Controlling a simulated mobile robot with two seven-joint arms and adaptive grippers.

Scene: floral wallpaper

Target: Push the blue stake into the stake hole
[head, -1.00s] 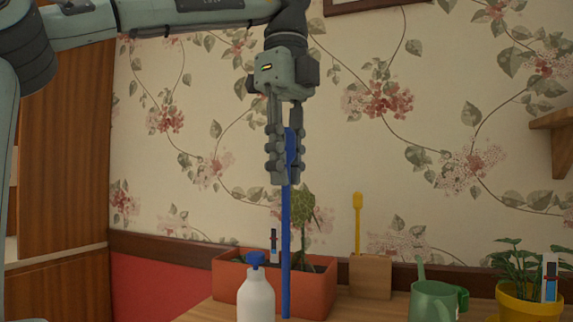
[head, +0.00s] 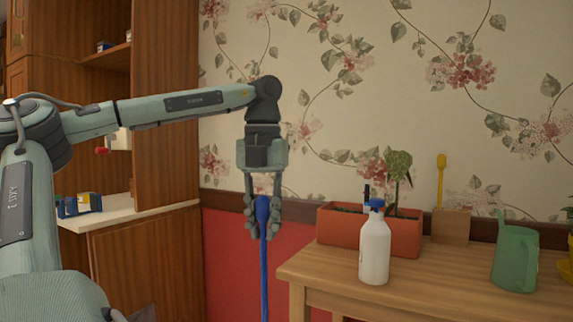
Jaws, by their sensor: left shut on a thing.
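My left gripper (head: 263,218) points down and is shut on the upper end of the blue stake (head: 264,270). The stake hangs upright in front of the red lower wall, left of the wooden table. Its lower end runs out of the bottom of the picture. An orange planter (head: 337,228) with a leafy plant (head: 397,166) stands on the table, to the right of the stake and apart from it. I cannot make out a stake hole. My right gripper is not in view.
A white bottle (head: 374,252) with a blue cap stands in front of the planter. A wooden block (head: 450,226) with a yellow-topped stick (head: 441,180) and a green watering can (head: 515,258) are farther right. A wooden cabinet (head: 150,265) stands at left.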

